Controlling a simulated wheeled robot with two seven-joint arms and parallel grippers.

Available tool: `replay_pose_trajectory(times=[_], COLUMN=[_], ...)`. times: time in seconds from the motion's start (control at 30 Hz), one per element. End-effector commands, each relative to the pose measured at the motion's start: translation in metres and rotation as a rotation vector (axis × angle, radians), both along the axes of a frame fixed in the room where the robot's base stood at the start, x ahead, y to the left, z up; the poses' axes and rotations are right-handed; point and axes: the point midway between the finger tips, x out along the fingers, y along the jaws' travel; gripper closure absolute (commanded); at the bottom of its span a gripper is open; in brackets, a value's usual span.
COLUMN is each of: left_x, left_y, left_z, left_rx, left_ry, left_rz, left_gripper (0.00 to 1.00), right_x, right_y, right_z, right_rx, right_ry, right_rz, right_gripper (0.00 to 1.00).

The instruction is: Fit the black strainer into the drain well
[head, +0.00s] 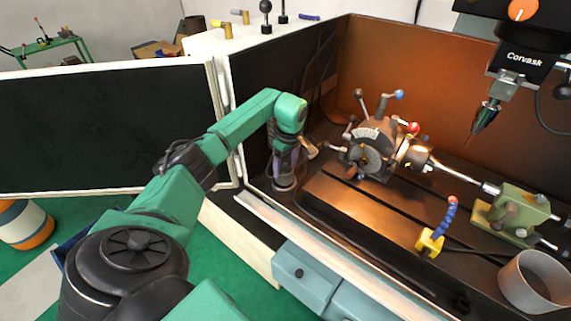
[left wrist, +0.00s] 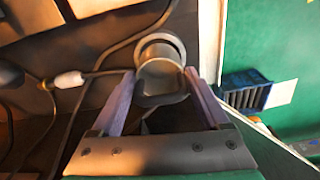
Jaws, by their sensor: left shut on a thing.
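My left gripper (head: 285,174) points down in the near left corner of the machine enclosure. In the left wrist view its two purple fingers (left wrist: 159,78) are shut on the strainer (left wrist: 160,98), a small cup-shaped piece with a dark near edge. The drain well (left wrist: 162,40) shows as a pale round ring just beyond the strainer. The two overlap in this view, so I cannot tell whether they touch. In the head view the gripper hides most of the strainer, and a round rim (head: 284,186) shows under the fingertips. My right gripper is not in view.
The indexing chuck (head: 370,152) with ball-ended levers stands right of the gripper. The enclosure's front wall (head: 310,235) is close by. A cable with a white connector (left wrist: 68,79) lies left in the wrist view. A blue crate (left wrist: 247,92) is outside on the green floor.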

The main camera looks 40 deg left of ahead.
Motion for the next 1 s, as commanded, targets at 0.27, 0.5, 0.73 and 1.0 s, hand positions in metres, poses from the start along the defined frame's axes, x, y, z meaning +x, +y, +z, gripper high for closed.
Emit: replay_pose_trajectory(times=[0.27,0.5,0.73,1.0], left_x=[0.0,0.0,0.0,0.0], left_y=[0.0,0.0,0.0,0.0], left_z=[-0.008,-0.014,-0.019,-0.026], left_rx=[0.0,0.0,0.0,0.0], left_ry=[-0.001,-0.001,-0.001,-0.001], left_rz=[0.001,0.001,0.001,0.001], left_gripper=[0.8,0.8,0.8,0.8], right_x=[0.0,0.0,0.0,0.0], right_y=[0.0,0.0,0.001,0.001], right_z=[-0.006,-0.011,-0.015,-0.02], right_rx=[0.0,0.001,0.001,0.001], right_ry=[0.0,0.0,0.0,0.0], right_rz=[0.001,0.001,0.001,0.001], right_gripper=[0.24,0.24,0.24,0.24])
